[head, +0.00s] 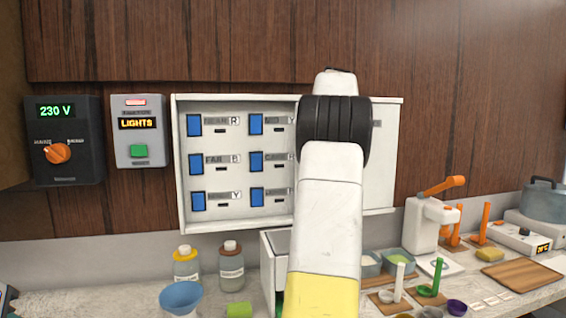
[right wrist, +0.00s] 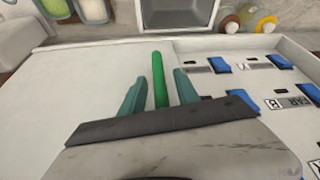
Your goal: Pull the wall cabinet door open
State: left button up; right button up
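The wall cabinet (head: 182,215) is a white box with several blue switches inside its exposed left part. Its white door (head: 381,160) shows at the right, partly hidden by my right arm. In the right wrist view the plain door panel (right wrist: 60,100) lies beside the switches, with a green bar handle (right wrist: 160,80) near its edge. My right gripper (right wrist: 160,92) has its two teal fingers on either side of this handle. A narrow gap shows on each side, so it looks open around it. It is hidden in the head view. My left gripper is out of view.
Left of the cabinet are a dark voltage box (head: 65,170) and a grey lights box (head: 140,120). Below, the counter holds bottles (head: 230,270), a blue bowl (head: 181,298), a white press (head: 425,225) with an orange lever, and a wooden board (head: 522,275).

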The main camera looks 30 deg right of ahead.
jog(key=v, duration=0.7)
jog(key=shift+r, duration=0.4)
jog(key=shift+s, duration=0.25)
